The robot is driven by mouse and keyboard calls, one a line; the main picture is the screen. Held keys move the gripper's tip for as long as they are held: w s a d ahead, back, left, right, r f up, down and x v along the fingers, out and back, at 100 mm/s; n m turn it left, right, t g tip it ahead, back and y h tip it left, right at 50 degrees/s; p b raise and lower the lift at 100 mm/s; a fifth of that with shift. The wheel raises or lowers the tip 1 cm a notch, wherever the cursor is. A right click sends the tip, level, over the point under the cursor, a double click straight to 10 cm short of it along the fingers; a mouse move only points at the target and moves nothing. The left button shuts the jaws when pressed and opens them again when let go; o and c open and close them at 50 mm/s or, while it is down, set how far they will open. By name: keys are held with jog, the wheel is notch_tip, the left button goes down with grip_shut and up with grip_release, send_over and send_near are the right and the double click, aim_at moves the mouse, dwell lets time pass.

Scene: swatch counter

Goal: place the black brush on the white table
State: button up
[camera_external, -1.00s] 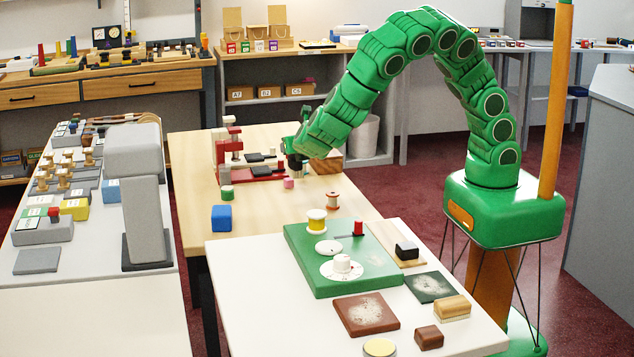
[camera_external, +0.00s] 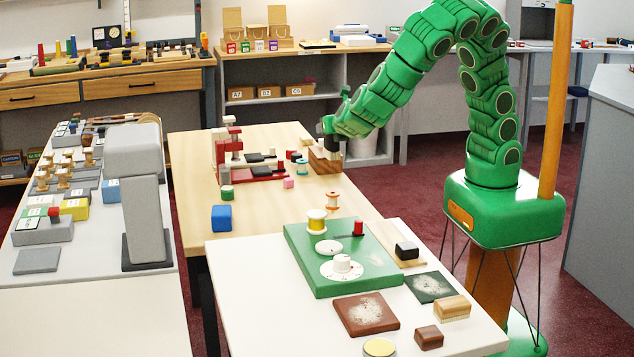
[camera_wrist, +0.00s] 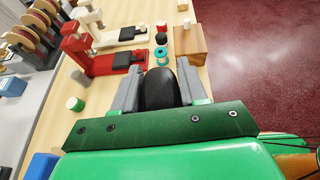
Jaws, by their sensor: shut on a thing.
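My gripper (camera_wrist: 159,82) is shut on a dark rounded thing, which I take to be the black brush (camera_wrist: 159,92); only its black top shows between the fingers in the wrist view. In the external view my gripper (camera_external: 328,142) is over the far right part of the wooden table, just above or beside a brown wooden block (camera_external: 322,163). The held brush is hardly distinguishable there. The white table (camera_external: 232,275) stands in the foreground, apart from my gripper.
The white table carries a green board (camera_external: 303,270) with spools, a brown pad (camera_external: 366,314), a dark pad (camera_external: 430,287) and small blocks. Its front left is clear. Red stands (camera_external: 222,160), a teal spool (camera_external: 302,167) and a blue cube (camera_external: 221,217) are on the wooden table.

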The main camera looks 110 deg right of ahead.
jog(key=w+a+r+n+t+y, duration=0.1)
jog(key=w+a+r+n+t, duration=0.15)
jog(key=w+a, duration=0.55)
jog(key=w+a+r+n+t, duration=0.1)
jog(key=w+a+n+t, duration=0.15)
jog(key=w+a, duration=0.5)
jog(key=w+a+r+n+t+y, duration=0.1)
jog(key=w+a+n+t, duration=0.1)
jog(key=a, duration=0.9)
jog(key=w+a+r+n+t+y, duration=0.1)
jog(key=a+t+y, duration=0.1)
jog(key=a, duration=0.8)
jog(key=shift+w+a+f, duration=0.8)
jog(key=shift+w+f, duration=1.4)
jog(key=shift+w, duration=0.05)
jog(key=shift+w+a+f, duration=0.75)
jog(key=shift+w+f, duration=1.45)
jog(key=shift+w+a+f, duration=0.8)
jog(key=shift+w+f, duration=1.4)
jog(key=shift+w, duration=0.05)
jog(key=shift+f, duration=0.2)
